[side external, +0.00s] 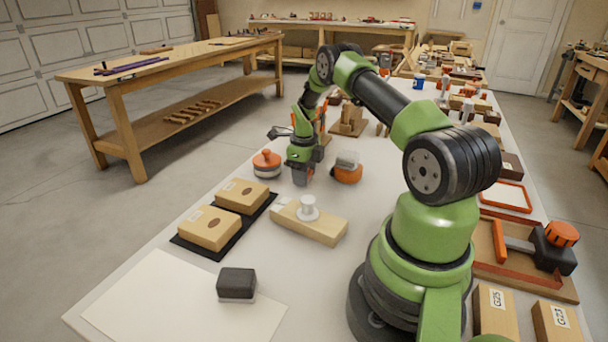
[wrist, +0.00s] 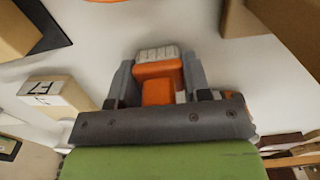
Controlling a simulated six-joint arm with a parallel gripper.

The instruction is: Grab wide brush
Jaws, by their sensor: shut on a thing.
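My gripper (wrist: 160,82) is shut on an orange block-like thing with pale ridged bristles at its far end, the wide brush (wrist: 158,88). The grey fingers stand on either side of it in the wrist view. In the side external view my gripper (side external: 303,174) is low over the white bench top, near its middle. An orange piece with a pale grey top (side external: 347,171) shows just right of the gripper there.
An orange-and-grey round thing (side external: 267,163) stands close left of my gripper. Nearer lie a long wooden block with a white knob (side external: 308,222), two boxes on a black mat (side external: 182,241) and a dark block (side external: 237,283). Trays and boxes line the right edge.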

